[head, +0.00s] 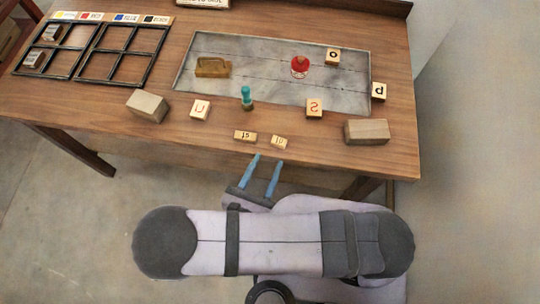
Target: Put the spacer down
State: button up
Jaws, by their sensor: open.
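Two small pale wooden pieces lie near the front edge of the table: one marked 15 (245,136) and one that seems to read 10 (279,142). They look like spacers, but I cannot tell which one the task means. My gripper (268,160) is at the front edge, just nearer to me than these two pieces. Its two blue fingers are apart with nothing between them. The pieces look clear of the fingers.
A grey plate (350,90) carries a brass-coloured piece (212,68), a red item (300,67) and an O block (333,56). A teal-handled stamp (246,97), letter blocks and two plain wooden blocks (147,106) (367,131) stand around its front. A dark compartment tray (83,79) is at left.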

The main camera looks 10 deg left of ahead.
aim_at(279, 141)
dwell(0.3)
jog(key=w+r+m+g+h, duration=0.1)
jog(key=m+g+h, duration=0.1)
jog(key=m+g, duration=0.2)
jog(key=w+r+m+g+h, duration=0.1)
jog(key=w+m+g+h, duration=0.1)
jog(key=m+g, duration=0.1)
jog(key=w+d+r+m+g+h, duration=0.1)
jog(key=w+m+g, duration=0.1)
jog(key=m+g, duration=0.2)
jog(key=shift+r+m+g+h+p, duration=0.15)
jog(key=shift+m+g+h+p, duration=0.2)
jog(key=shift+m, duration=0.55)
jog(key=w+a+r+m+g+y, duration=0.2)
jog(key=w+r+m+g+y, duration=0.2)
jog(key=w+m+g, duration=0.1)
jog(key=shift+p+x, duration=0.9)
jog(key=shift+x, duration=2.55)
jog(key=shift+s, duration=0.2)
jog(key=shift+a, duration=0.1)
grip_shut()
